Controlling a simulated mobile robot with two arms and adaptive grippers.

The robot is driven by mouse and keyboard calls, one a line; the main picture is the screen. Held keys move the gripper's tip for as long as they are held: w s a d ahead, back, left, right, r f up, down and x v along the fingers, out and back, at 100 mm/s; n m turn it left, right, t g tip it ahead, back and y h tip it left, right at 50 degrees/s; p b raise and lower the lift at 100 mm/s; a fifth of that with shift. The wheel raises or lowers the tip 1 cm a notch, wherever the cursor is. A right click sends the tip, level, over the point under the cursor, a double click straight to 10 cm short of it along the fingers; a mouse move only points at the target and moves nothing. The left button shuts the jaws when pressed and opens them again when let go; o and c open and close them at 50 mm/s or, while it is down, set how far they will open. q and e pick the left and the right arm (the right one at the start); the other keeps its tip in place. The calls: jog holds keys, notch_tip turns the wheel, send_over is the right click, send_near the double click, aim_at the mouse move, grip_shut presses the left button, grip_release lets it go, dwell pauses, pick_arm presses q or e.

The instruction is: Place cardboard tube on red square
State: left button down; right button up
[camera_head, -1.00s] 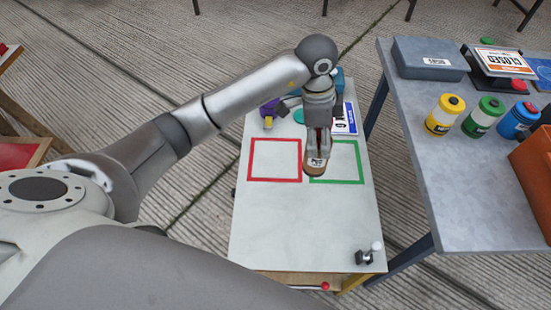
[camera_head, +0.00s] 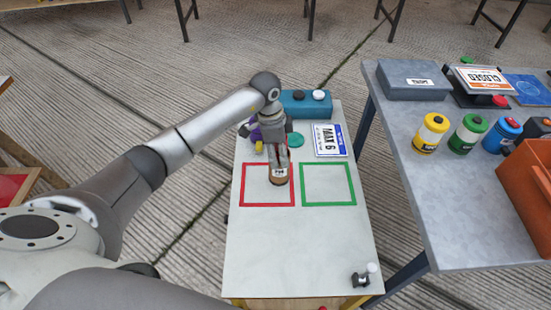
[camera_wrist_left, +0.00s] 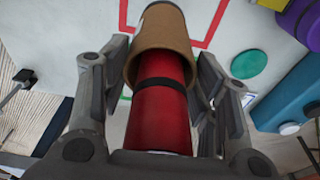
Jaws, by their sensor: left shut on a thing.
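The brown cardboard tube (camera_head: 277,181) is in my left gripper (camera_head: 279,168), whose fingers flank it. In the head view the tube appears over the upper right part of the red square outline (camera_head: 243,185); I cannot tell whether it touches the table. In the left wrist view the tube (camera_wrist_left: 163,35) extends away between the fingers of my left gripper (camera_wrist_left: 152,85). A red cylinder (camera_wrist_left: 158,115) with a dark band shows at the tube's near end. The red outline (camera_wrist_left: 215,22) passes close beside the tube there. My right gripper is not in view.
A green square outline (camera_head: 328,205) lies to the right on the white table (camera_head: 290,250). Behind are a MAX 6 sign (camera_head: 328,140), a green disc (camera_head: 295,139), a purple-and-yellow object (camera_head: 256,138) and a teal box (camera_head: 305,105). A small joystick-like part (camera_head: 364,277) stands at the front right.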

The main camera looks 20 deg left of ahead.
pick_arm(q)
jog(key=shift+w+a+f, duration=0.25)
jog(key=shift+a+f, duration=0.15)
jog(key=shift+f, duration=0.15)
jog(key=shift+w+a+f, duration=0.2)
jog(key=shift+a+f, duration=0.15)
jog(key=shift+f, duration=0.15)
notch_tip(320, 180, down, 3)
jog(key=shift+r, duration=0.1)
jog(key=c, duration=0.5)
grip_release()
jog(key=shift+f, duration=0.2)
jog(key=r, duration=0.4)
jog(key=a+r, duration=0.1)
jog(key=r, duration=0.3)
jog(key=s+r, duration=0.1)
jog(key=r, duration=0.3)
jog(key=shift+a+r, duration=0.1)
jog(key=shift+a, duration=0.15)
